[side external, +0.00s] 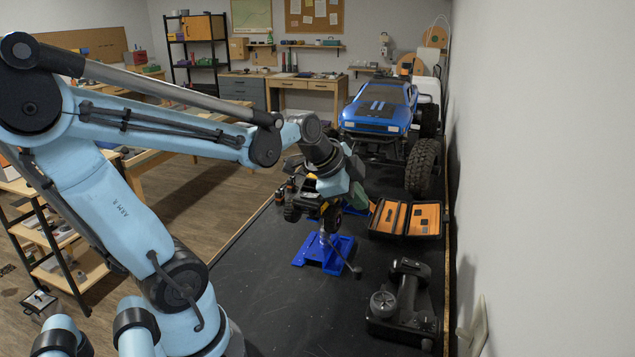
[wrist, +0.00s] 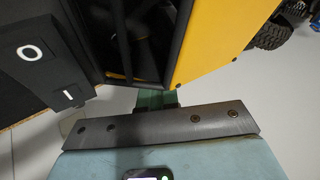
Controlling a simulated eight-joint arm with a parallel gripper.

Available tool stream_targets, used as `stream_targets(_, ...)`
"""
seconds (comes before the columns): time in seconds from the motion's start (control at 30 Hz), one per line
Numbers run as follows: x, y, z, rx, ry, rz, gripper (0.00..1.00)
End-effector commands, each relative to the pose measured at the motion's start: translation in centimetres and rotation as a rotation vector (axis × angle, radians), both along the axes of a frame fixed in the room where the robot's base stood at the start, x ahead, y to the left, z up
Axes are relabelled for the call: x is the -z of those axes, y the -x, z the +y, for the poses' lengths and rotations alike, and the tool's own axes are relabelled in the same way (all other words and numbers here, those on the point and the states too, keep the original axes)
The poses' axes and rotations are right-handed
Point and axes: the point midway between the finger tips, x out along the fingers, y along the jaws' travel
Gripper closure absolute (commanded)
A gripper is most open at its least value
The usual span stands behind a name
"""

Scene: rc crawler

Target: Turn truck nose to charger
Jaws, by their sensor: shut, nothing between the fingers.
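A blue truck (side external: 377,108) with black stripes and big black tyres stands at the back right of the dark bench in the side view, nose facing the camera. My gripper (side external: 346,198) is well in front of it, over a blue stand (side external: 325,252), beside a dark, partly hidden assembly (side external: 300,203). In the wrist view the green fingers of my gripper (wrist: 156,98) are shut and empty, just below a black and yellow object (wrist: 222,42). A black panel (wrist: 40,48) with white O and I marks is at left. I cannot tell which thing is the charger.
An open black case with orange lining (side external: 405,218) lies right of the stand. A black hand controller (side external: 403,303) lies near the front. A white wall bounds the right side. The bench front left is clear. A tyre (wrist: 270,35) shows in the wrist view.

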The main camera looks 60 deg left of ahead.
Motion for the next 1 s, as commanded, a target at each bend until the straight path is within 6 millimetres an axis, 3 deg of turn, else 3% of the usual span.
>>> stream_targets(0.47,-0.7,0.5,0.1,0.001,-0.001,0.0,1.0)
stream_targets(1.0,-6.2,4.6,0.7,-0.001,0.0,0.001,1.0)
